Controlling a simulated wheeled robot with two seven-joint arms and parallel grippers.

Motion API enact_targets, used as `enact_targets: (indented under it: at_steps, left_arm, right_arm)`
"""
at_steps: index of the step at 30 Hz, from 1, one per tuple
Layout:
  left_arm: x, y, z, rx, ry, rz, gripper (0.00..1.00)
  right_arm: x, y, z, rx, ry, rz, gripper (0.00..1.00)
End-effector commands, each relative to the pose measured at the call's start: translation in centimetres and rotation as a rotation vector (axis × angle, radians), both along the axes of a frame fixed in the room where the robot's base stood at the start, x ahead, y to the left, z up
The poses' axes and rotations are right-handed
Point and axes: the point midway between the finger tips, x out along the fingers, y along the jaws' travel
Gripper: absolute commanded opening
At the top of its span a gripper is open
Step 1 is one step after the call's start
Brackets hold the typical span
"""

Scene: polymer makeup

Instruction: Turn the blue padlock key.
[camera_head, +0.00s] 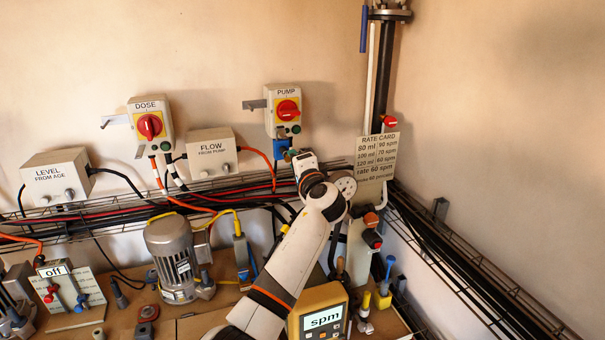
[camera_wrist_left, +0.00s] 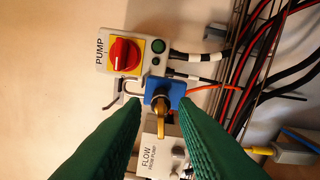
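The blue padlock (camera_head: 281,146) hangs under the PUMP switch box (camera_head: 284,111) on the wall. In the left wrist view the padlock (camera_wrist_left: 177,90) has a brass key (camera_wrist_left: 161,107) standing out of its face. My left gripper (camera_head: 295,157) is right beside the padlock in the head view. In the left wrist view its two green fingers (camera_wrist_left: 160,112) are apart. The key shows in the gap between their tips, with space on both sides. I cannot tell how far the tips are from the key in depth. My right gripper is not in view.
The FLOW box (camera_head: 210,150) and DOSE switch box (camera_head: 149,124) are on the wall to the left. Cables run along a wire tray (camera_head: 230,189) below. A rate card (camera_head: 377,157) and post stand right of my wrist. A motor (camera_head: 173,258) sits on the bench.

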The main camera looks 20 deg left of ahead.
Motion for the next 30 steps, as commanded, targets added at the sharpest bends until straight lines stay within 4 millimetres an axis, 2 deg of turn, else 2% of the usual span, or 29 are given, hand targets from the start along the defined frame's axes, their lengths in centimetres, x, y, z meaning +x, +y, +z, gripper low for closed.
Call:
enact_targets:
  at_steps: [5, 15, 21, 30]
  left_arm:
    - [-2.5, -1.7, -0.6, -0.005, -0.002, -0.003, 0.26]
    - [-7.8, -5.2, -0.5, -0.003, 0.001, -0.002, 0.26]
    - [-9.0, -5.9, -0.2, -0.001, 0.001, 0.002, 0.26]
    - [-9.1, -6.0, -0.1, -0.001, 0.002, 0.002, 0.26]
  right_arm:
    - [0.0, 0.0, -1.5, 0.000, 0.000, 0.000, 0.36]
    - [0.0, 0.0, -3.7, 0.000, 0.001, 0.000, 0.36]
    - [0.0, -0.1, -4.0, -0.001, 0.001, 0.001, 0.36]
    - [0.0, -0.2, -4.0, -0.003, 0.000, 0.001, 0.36]
